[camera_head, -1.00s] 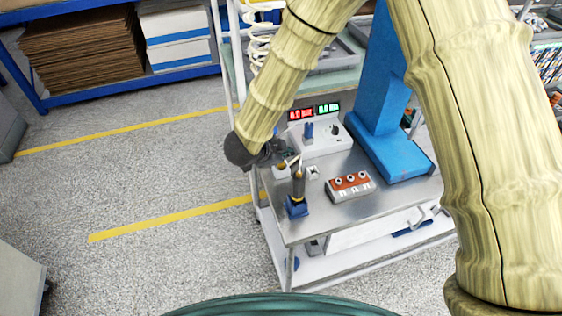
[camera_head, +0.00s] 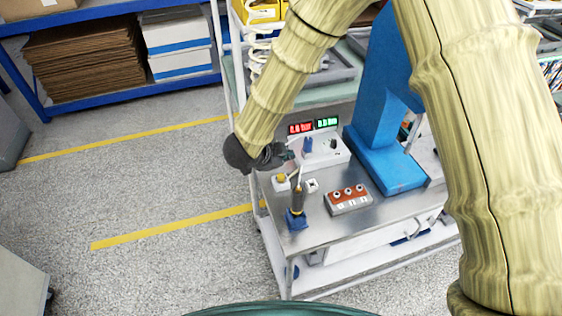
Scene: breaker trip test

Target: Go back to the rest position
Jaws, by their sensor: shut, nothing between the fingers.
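My gripper (camera_head: 288,154) is at the end of my bamboo-like arm, over the left back part of the metal trolley top (camera_head: 325,222). It is shut and empty, raised a little above the small things there. Just behind and right of it stands a white test unit (camera_head: 325,153) with a blue part on top. A red readout (camera_head: 300,128) and a green readout (camera_head: 327,123) are lit at its back. The breaker block (camera_head: 348,199), orange-brown and grey with several round terminals, lies on the trolley top, apart from my gripper.
A dark screwdriver-like tool (camera_head: 298,199) stands upright in a blue holder (camera_head: 296,219) near the front left edge. Small white blocks (camera_head: 312,186) lie behind it. A blue press-like stand (camera_head: 380,150) rises at the right. The floor left of the trolley is clear.

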